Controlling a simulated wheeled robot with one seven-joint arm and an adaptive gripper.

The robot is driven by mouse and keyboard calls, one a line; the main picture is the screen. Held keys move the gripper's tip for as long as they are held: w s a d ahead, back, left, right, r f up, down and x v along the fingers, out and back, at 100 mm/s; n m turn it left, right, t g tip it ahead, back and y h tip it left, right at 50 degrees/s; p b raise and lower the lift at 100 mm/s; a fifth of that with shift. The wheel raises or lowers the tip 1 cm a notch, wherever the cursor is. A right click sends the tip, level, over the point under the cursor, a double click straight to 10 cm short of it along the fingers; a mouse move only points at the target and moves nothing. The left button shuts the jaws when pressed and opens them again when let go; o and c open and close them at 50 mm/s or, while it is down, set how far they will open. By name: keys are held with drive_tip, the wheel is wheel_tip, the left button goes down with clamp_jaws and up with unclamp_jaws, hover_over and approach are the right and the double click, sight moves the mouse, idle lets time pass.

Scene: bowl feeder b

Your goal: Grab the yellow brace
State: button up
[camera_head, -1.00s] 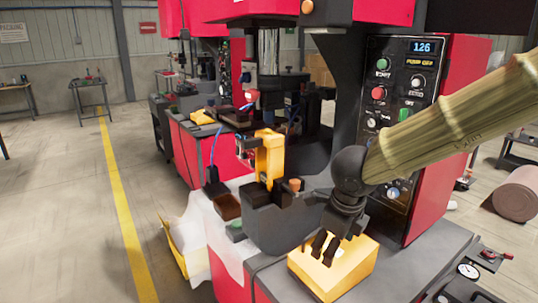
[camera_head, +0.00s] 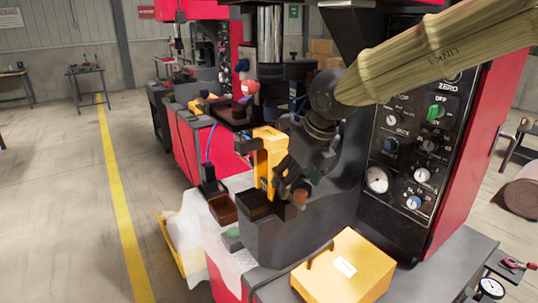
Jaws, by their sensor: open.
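The yellow brace (camera_head: 265,160) stands upright on the dark fixture at the front of the red machine, in the middle of the head view. My gripper (camera_head: 289,182) is just to the right of the brace, with its dark fingers open and pointing down and left. The fingers overlap the brace's right edge in the picture; I cannot tell whether they touch it. The lower part of the brace is partly hidden by the fingers and the dark block.
A yellow box (camera_head: 343,268) with a white label sits on the grey machine table at front right. A brown tray (camera_head: 222,209) is left of the fixture. The control panel (camera_head: 408,150) stands at right. A dial gauge (camera_head: 491,288) lies at lower right.

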sight(260, 167)
drive_tip(key=shift+w+a, duration=0.65)
drive_tip(key=shift+w, duration=0.15)
drive_tip(key=shift+w+a+p, duration=0.4)
drive_tip(key=shift+w+a, duration=0.4)
drive_tip(key=shift+w, duration=0.3)
drive_tip(key=shift+x, duration=1.05)
drive_tip(key=shift+w+a+f, duration=0.1)
drive_tip(key=shift+w+f, duration=0.05)
drive_tip(key=shift+f, duration=0.3)
drive_tip(key=shift+c, duration=0.2)
drive_tip(key=c, duration=1.3)
drive_tip(key=shift+c, duration=0.5)
drive_tip(key=shift+r, duration=0.15)
